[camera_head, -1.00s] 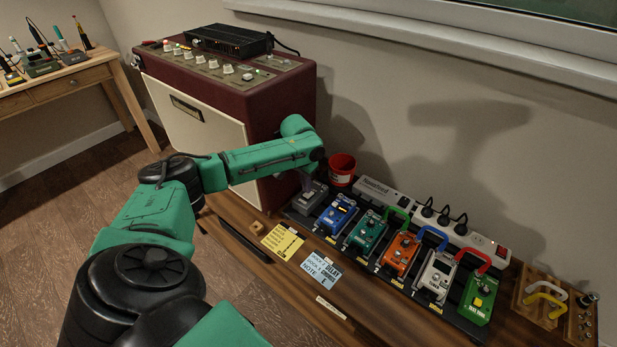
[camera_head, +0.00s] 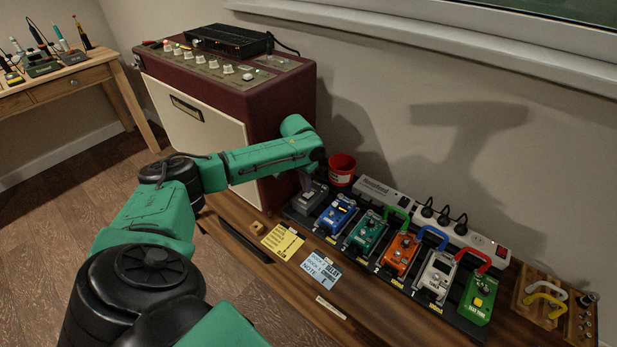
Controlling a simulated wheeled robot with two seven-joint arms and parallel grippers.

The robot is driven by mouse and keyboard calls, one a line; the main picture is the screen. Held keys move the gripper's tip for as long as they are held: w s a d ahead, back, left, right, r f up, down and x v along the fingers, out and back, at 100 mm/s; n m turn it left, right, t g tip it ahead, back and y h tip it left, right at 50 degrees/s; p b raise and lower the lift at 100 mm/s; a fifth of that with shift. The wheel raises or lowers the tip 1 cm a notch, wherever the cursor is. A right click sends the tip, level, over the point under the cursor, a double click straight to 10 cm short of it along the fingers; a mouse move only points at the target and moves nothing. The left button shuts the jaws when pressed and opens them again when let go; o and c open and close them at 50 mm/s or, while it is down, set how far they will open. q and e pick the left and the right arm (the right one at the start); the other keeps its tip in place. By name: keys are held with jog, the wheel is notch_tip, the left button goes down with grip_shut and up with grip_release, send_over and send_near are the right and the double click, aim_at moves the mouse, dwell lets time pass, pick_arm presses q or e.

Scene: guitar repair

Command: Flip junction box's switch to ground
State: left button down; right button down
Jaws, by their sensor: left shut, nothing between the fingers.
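The grey junction box (camera_head: 309,201) sits at the left end of the black pedal board, next to the blue pedal. Its switch is too small and too covered to make out its position. My left gripper (camera_head: 307,184) points down from the green arm at the top of the grey box. It is shut with nothing held, and its tips are at or just above the box; I cannot tell if they touch. My right gripper is out of view.
A blue pedal (camera_head: 337,214), teal pedal (camera_head: 366,232), orange pedal (camera_head: 400,253), white pedal (camera_head: 436,277) and green pedal (camera_head: 479,298) stand in a row. A red cup (camera_head: 342,169) stands behind the box. The amplifier (camera_head: 215,125) is close on the left.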

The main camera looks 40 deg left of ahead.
aim_at(306, 195)
pick_arm(q)
jog(key=shift+f, duration=0.9)
dwell(0.8)
notch_tip(306, 195, up, 7)
jog(key=p, duration=0.8)
dwell(0.3)
